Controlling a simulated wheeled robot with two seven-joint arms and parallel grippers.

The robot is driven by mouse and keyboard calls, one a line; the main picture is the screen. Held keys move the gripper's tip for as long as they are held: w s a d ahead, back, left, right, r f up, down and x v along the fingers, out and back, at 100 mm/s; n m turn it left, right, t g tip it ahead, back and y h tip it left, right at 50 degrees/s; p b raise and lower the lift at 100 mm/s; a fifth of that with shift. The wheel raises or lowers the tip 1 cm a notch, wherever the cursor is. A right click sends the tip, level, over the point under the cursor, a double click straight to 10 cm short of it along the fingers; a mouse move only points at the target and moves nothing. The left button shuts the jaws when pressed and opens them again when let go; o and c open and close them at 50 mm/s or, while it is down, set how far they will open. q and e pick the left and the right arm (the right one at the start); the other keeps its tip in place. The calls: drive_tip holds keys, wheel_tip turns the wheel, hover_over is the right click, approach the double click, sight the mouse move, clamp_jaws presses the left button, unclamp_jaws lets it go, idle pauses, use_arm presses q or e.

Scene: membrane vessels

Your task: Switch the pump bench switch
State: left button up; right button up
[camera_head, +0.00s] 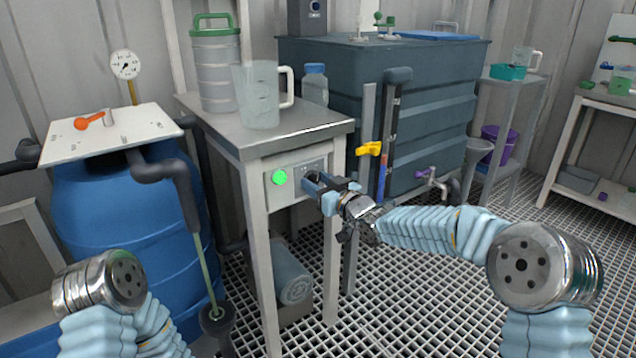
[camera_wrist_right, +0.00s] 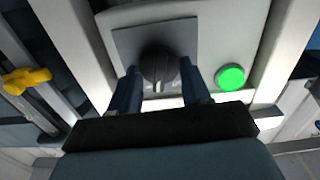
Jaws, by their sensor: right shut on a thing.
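The pump bench (camera_head: 300,139) stands left of centre in the head view, with a grey switch panel (camera_head: 270,196) on its front. A round green light (camera_head: 280,177) glows on the panel; it also shows in the right wrist view (camera_wrist_right: 230,77). The dark rotary switch knob (camera_wrist_right: 159,64) sits on a grey plate (camera_wrist_right: 128,44) beside the light. My right gripper (camera_head: 312,182) is at the panel, and its two fingers (camera_wrist_right: 160,88) are shut on the knob, one on each side. My left gripper is outside the head view; only part of my left arm shows.
A clear jug (camera_head: 258,97), a green-lidded canister (camera_head: 214,65) and a blue-capped bottle (camera_head: 314,86) stand on the bench. A blue barrel (camera_head: 110,215) is left of it. A dark tank (camera_head: 430,120) with a yellow valve handle (camera_head: 369,149) is at right.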

drive_tip(key=shift+m, duration=1.6)
drive_tip(key=o, duration=1.1)
drive_tip(key=shift+c, duration=0.2)
drive_tip(key=shift+d, duration=0.15)
drive_tip(key=v, duration=1.3)
drive_tip(key=shift+s, duration=0.3)
drive_tip(key=shift+d, duration=0.15)
